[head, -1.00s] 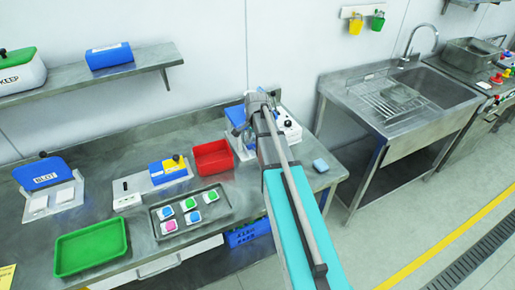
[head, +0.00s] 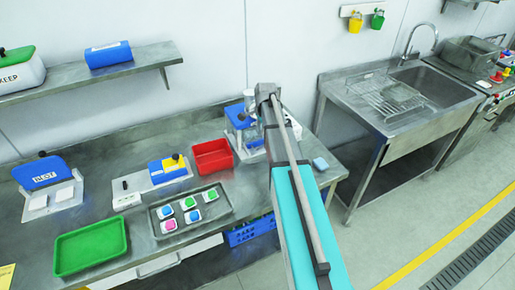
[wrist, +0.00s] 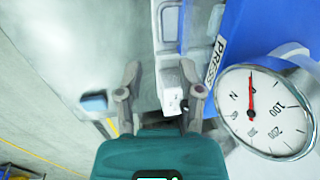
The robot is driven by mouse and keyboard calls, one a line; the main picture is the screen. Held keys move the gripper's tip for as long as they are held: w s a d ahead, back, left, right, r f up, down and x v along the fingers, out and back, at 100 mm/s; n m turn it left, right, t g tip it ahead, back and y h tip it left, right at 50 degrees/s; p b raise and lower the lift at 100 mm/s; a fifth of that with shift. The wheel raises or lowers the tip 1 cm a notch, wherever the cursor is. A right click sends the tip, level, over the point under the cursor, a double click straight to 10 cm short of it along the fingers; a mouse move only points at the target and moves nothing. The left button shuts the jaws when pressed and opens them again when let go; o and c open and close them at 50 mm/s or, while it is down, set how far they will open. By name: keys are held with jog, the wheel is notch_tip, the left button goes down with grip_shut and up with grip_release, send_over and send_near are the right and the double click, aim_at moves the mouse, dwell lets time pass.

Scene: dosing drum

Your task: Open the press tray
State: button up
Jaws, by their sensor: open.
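The press (head: 237,117) is a blue and white machine at the back right of the steel bench, partly hidden by my arm. In the wrist view, its blue panel marked PRESS (wrist: 213,60) and a round dial gauge with a red needle (wrist: 266,110) fill the right side. My gripper (wrist: 162,97) is open at the press. A small white block (wrist: 171,88) shows between its fingers, nearer the right one. I cannot tell whether this block belongs to the tray or whether the fingers touch it. In the head view the fingers are not clear.
A red bin (head: 213,158) stands left of the press. A dark tray (head: 190,211) with several coloured pieces and a green tray (head: 90,248) lie in front. A blue sponge-like block (head: 320,164) lies near the bench's right end. A sink (head: 425,90) stands farther right.

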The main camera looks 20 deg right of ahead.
aim_at(258, 149)
jog(key=shift+w+a+f+b, duration=0.1)
jog(key=shift+w+f+b, duration=0.3)
jog(key=shift+f+b, duration=1.8)
jog(key=shift+w+d+f+b, duration=0.1)
jog(key=shift+w+f+b, duration=0.25)
jog(key=shift+f+b, duration=1.8)
jog(key=shift+w+a+f+b, duration=0.1)
jog(key=shift+w+f+b, duration=0.3)
jog(key=shift+f+b, duration=1.75)
jog(key=shift+f, duration=0.1)
